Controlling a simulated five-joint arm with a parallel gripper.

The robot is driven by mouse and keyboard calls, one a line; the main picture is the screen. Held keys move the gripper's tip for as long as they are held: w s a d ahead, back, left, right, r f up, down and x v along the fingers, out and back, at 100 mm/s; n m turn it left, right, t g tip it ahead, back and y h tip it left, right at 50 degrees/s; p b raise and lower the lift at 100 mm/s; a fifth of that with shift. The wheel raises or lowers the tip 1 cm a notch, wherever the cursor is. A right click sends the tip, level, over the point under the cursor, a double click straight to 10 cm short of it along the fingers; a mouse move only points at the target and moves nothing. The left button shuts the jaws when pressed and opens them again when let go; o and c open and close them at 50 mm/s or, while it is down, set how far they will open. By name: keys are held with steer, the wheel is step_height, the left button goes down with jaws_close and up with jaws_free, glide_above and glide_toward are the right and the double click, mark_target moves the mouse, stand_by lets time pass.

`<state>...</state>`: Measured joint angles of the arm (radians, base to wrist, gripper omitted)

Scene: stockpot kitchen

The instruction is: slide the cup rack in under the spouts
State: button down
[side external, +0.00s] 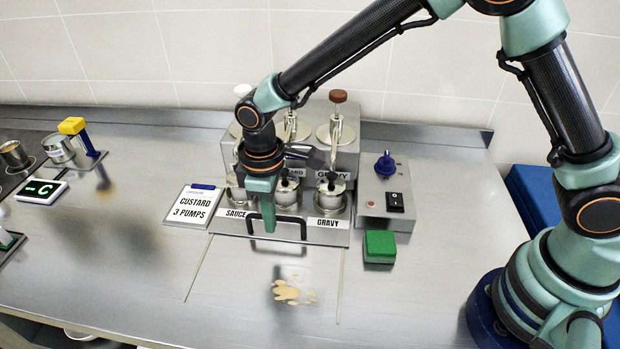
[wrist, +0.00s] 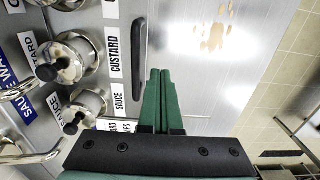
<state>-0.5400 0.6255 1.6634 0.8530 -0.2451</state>
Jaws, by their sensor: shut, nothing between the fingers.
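The metal cup rack (side external: 338,239) sits at the foot of the pump station (side external: 347,160), its front strip lettered SAUCE and GRAVY. Its metal cups (side external: 331,199) stand in a row close in below the pump spouts; exact alignment is hard to tell. A black bar handle (side external: 304,228) is on the rack's front; in the wrist view the handle (wrist: 138,50) lies just beyond my fingertips, beside the CUSTARD label. My gripper (side external: 269,229) points down at the handle, its green fingers shut and empty. In the wrist view my gripper (wrist: 160,74) hides part of the rack front.
Two thin guide lines (side external: 341,285) run along the counter in front of the rack, with a tan spill (side external: 292,291) between them. A control box (side external: 385,190) and green block (side external: 379,245) stand right. A CUSTARD 3 PUMPS card (side external: 193,208) and a scale (side external: 40,191) are left.

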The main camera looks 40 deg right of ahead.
steer(key=shift+r, duration=2.85)
steer(key=s+d+r+m+t, duration=0.2)
steer(key=s+d+r+m, duration=0.1)
steer(key=d, duration=0.4)
steer(key=s+d+r+m+t, duration=0.1)
steer(key=s+d+r+m, duration=0.2)
steer(key=d, duration=0.5)
steer(key=s+d+r+m+t, duration=0.2)
steer(key=s+d+r+m, duration=0.1)
steer(key=d+r, duration=0.3)
steer(key=shift+s+d+r+t, duration=0.35)
steer(key=shift+s+d, duration=0.35)
steer(key=shift+d, duration=0.45)
